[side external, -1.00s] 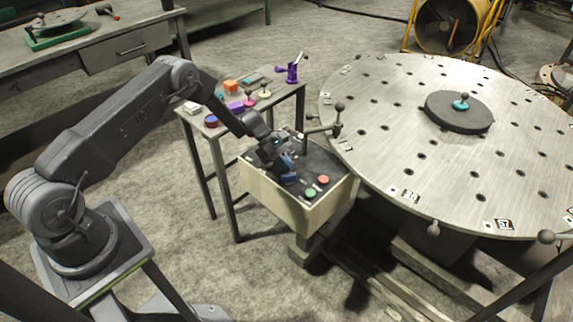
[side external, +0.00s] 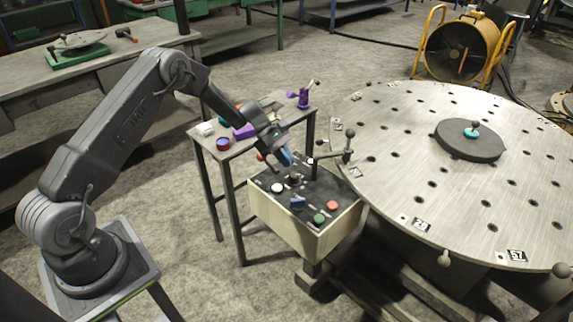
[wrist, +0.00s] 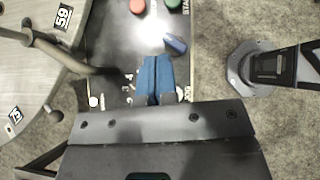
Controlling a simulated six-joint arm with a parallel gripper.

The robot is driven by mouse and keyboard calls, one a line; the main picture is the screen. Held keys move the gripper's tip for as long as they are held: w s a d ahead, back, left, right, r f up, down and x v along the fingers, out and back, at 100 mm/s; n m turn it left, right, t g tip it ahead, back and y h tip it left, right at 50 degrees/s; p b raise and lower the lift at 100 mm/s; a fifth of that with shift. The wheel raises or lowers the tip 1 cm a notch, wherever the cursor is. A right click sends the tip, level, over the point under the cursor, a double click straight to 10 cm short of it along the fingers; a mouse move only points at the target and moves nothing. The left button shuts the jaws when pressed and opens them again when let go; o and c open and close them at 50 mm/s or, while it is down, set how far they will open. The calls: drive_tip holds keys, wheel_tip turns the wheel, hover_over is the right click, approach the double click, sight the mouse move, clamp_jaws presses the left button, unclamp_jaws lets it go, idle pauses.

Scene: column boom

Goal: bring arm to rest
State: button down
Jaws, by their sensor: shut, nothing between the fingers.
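My gripper (side external: 287,158) has blue fingers and is shut and empty. In the side view it hangs above the back part of the control box (side external: 283,228), apart from its panel. In the wrist view my gripper (wrist: 156,62) points over the dark panel (wrist: 118,42). A blue switch (wrist: 175,43) shows just beyond the fingertips, to their right; it also shows on the panel in the side view (side external: 298,202). My arm is bent, with its elbow raised.
A small side table (side external: 222,158) with several coloured objects stands behind. A yellow fan (side external: 458,50) stands at the back. Green (side external: 319,218) and red (side external: 332,205) buttons sit on the panel.

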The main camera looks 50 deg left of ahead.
drive_tip(key=s+d+r+m+y, duration=0.25)
drive_tip(key=s+r+m, duration=0.3)
drive_tip(key=r, duration=0.55)
drive_tip(key=s+d+r+m+y, duration=0.2)
drive_tip(key=s+d+r+m, duration=0.3)
drive_tip(key=r, duration=0.6)
drive_tip(key=s+r+m+t+y, duration=0.2)
drive_tip(key=s+r+m, duration=0.1)
drive_tip(key=s, duration=0.8)
drive_tip(key=s+r+m+t+y, duration=0.2)
drive_tip(key=s+m, duration=0.3)
drive_tip(key=s, duration=0.6)
drive_tip(key=shift+s+d+r+m+y, duration=0.2)
drive_tip(key=shift+r+m+y, duration=0.15)
drive_tip(key=shift+r+y, duration=0.1)
